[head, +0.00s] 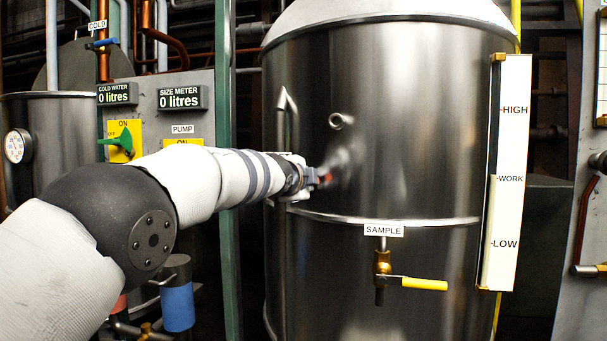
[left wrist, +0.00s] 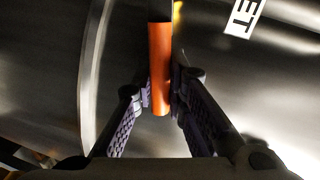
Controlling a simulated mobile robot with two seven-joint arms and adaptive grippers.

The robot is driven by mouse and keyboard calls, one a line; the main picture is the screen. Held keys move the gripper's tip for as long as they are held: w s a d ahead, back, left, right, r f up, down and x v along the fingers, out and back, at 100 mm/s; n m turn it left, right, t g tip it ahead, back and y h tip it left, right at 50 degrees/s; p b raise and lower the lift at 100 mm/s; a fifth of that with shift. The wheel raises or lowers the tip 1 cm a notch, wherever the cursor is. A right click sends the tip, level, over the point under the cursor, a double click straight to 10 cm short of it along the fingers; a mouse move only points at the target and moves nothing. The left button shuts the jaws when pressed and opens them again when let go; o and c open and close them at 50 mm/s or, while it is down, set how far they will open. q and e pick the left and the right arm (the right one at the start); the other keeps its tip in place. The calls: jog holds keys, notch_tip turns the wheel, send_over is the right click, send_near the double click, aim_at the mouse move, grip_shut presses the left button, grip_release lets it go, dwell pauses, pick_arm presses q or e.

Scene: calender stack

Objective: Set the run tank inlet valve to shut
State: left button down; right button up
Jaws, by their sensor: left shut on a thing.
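An orange valve handle (left wrist: 160,70) runs straight up and down in the left wrist view. Part of a white label (left wrist: 243,18) ending in "ET" is near it at the top. My left gripper (left wrist: 160,93) is shut on the lower end of the handle, one pad on each side. In the head view my left gripper (head: 318,178) is in front of the steel tank (head: 400,120), with a small red-orange spot at its tip. The arm and gripper hide most of the valve there, and its body cannot be made out. My right gripper is not in view.
A sample tap (head: 382,265) with a yellow lever (head: 424,284) sticks out lower on the tank. A level gauge (head: 508,175) is on its right. A green post (head: 228,90) and a pump panel (head: 170,85) stand at the left.

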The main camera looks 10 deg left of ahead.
pick_arm(q)
jog(key=shift+f+m+y, duration=0.3)
jog(key=shift+f+m, duration=0.5)
jog(key=shift+m, duration=0.1)
jog(key=shift+f, duration=0.1)
jog(key=c, duration=1.6)
grip_release()
jog(key=s, duration=0.2)
jog(key=s+r, duration=0.1)
jog(key=s, duration=0.4)
jog(key=shift+s+a+r, duration=0.1)
jog(key=shift+s+r, duration=0.1)
jog(key=shift+r, duration=0.05)
